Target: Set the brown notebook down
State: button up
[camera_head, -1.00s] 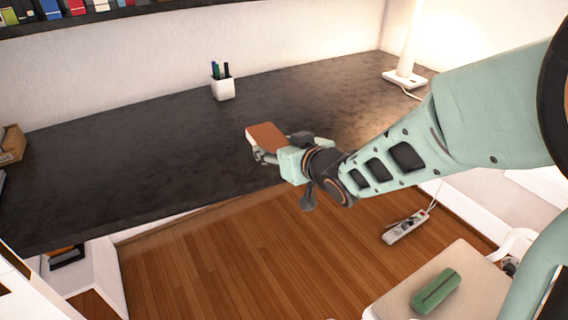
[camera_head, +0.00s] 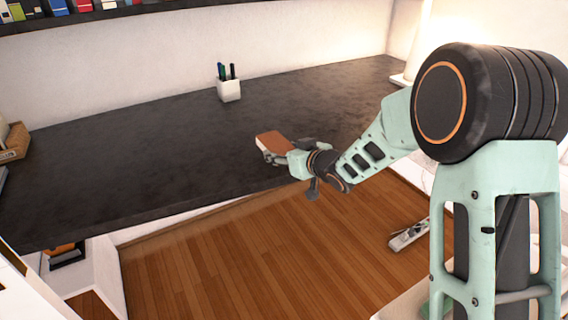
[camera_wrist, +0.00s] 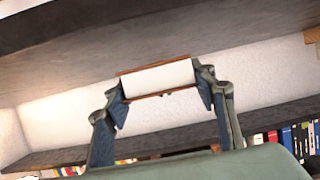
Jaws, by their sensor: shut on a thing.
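The brown notebook (camera_head: 274,143) is in my gripper (camera_head: 282,157), near the front edge of the dark desk (camera_head: 150,150) in the head view. In the wrist view the notebook (camera_wrist: 158,78) shows end-on, with white pages between two brown covers. The fingers of my gripper (camera_wrist: 163,98) are shut on its two sides. I cannot tell from these views whether the notebook touches the desk top.
A white pen cup (camera_head: 229,90) stands at the back of the desk. A wooden box (camera_head: 15,143) is at the far left and a lamp base (camera_head: 402,80) at the right. The desk's middle is clear. A power strip (camera_head: 408,235) lies below.

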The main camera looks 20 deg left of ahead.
aim_at(283, 168)
jog(key=shift+w+a+f, duration=0.1)
jog(key=shift+w+f, duration=0.2)
jog(key=shift+w, duration=0.05)
jog(key=shift+w+f+b, duration=0.15)
jog(key=shift+f+b, duration=0.2)
jog(key=shift+f, duration=0.7)
jog(key=shift+w+f+b, duration=0.1)
jog(key=shift+f+b, duration=0.25)
jog(key=shift+f, duration=0.7)
jog(key=o, duration=1.3)
jog(key=shift+c, duration=0.2)
jog(key=shift+r, duration=0.1)
jog(key=shift+r, duration=0.1)
